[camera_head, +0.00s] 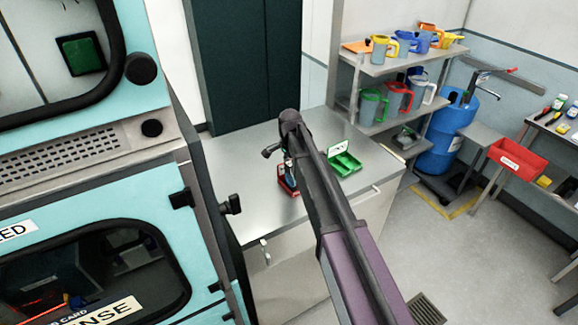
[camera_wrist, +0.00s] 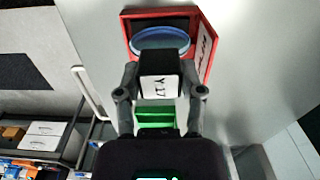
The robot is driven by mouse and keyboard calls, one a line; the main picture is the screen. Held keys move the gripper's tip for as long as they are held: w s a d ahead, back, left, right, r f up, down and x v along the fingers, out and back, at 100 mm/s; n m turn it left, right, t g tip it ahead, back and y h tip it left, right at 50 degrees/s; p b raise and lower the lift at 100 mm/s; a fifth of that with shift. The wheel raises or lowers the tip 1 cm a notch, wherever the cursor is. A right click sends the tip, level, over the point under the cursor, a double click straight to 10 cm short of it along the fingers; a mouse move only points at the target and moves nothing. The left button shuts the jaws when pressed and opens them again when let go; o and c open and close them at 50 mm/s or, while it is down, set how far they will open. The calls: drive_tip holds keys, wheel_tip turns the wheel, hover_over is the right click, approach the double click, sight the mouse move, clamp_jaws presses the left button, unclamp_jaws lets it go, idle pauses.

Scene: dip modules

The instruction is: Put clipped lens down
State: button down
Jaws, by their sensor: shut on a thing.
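My gripper (camera_wrist: 160,92) is shut on a black clip with a white label reading "Y 17" (camera_wrist: 159,86), seen in the wrist view. A round blue lens (camera_wrist: 160,38) is at the far end of the clip. The lens shows over the open red tray (camera_wrist: 211,50), inside its outline; I cannot tell whether it touches the tray. In the head view the red tray (camera_head: 289,192) stands on the metal counter, with my gripper (camera_head: 287,165) just above it. My arm hides part of the counter there.
A green divided bin (camera_head: 346,164) stands on the counter (camera_head: 235,160) to the right of the red tray. A shelf (camera_head: 378,62) with coloured jugs is behind it to the right. A teal machine (camera_head: 90,190) stands close on the left. The counter's left part is clear.

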drive_tip(key=shift+c, duration=1.1)
unclamp_jaws()
drive_tip(key=shift+f, duration=0.1)
wheel_tip(320, 180, up, 12)
drive_tip(key=p, duration=1.2)
drive_tip(key=s+d+n, duration=1)
drive_tip(key=s+d, duration=1.2)
drive_tip(key=s, duration=0.3)
drive_tip(key=shift+s+d, duration=0.4)
